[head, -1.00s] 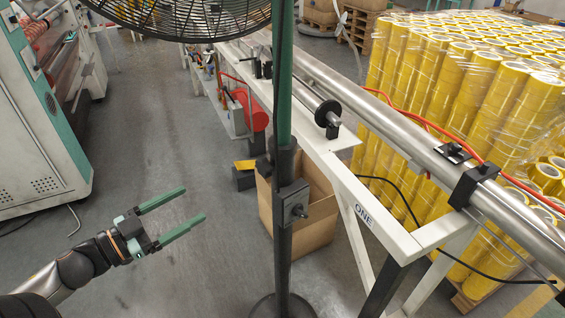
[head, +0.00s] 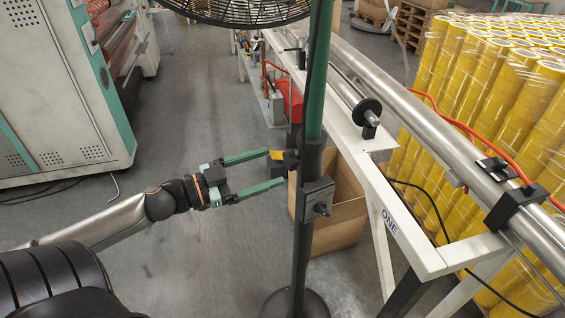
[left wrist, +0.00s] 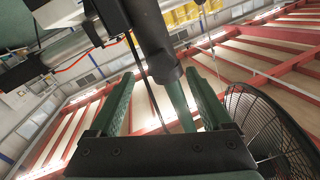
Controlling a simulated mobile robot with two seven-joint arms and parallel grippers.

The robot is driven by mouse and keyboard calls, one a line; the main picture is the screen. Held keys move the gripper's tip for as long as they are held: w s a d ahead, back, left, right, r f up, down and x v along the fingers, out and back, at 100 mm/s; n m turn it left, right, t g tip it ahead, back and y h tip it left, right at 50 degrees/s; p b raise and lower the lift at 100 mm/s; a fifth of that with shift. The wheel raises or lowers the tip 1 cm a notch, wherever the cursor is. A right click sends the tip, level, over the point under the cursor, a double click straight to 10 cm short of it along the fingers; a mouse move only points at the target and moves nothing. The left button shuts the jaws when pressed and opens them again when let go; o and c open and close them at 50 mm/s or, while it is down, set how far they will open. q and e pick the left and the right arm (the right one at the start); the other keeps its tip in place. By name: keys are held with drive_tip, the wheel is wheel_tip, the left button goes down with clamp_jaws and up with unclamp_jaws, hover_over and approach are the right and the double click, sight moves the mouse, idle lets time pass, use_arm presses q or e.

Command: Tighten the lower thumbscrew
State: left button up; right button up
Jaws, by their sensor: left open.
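The fan stand's pole rises in the middle of the head view, with a green upper tube (head: 319,90) and a dark lower tube (head: 303,250). A black square clamp block (head: 313,194) sits on the dark tube, with a small dark screw knob (head: 321,208) on its face. A small black knob-like part (head: 291,160) sticks out left of the pole, higher up. My left gripper (head: 276,167) is open and empty, its green fingers pointing at the pole from the left. In the left wrist view, the dark pole collar (left wrist: 160,68) appears between the fingertips (left wrist: 159,74). My right gripper is out of view.
The fan cage (head: 235,10) hangs above. A cardboard box (head: 340,215) stands behind the pole. A white frame with a roller shaft (head: 430,120) and wrapped yellow tape rolls (head: 500,70) are on the right.

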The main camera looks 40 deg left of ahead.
sight(286, 161)
use_arm(q)
drive_tip(key=shift+x, duration=2.3)
clamp_jaws()
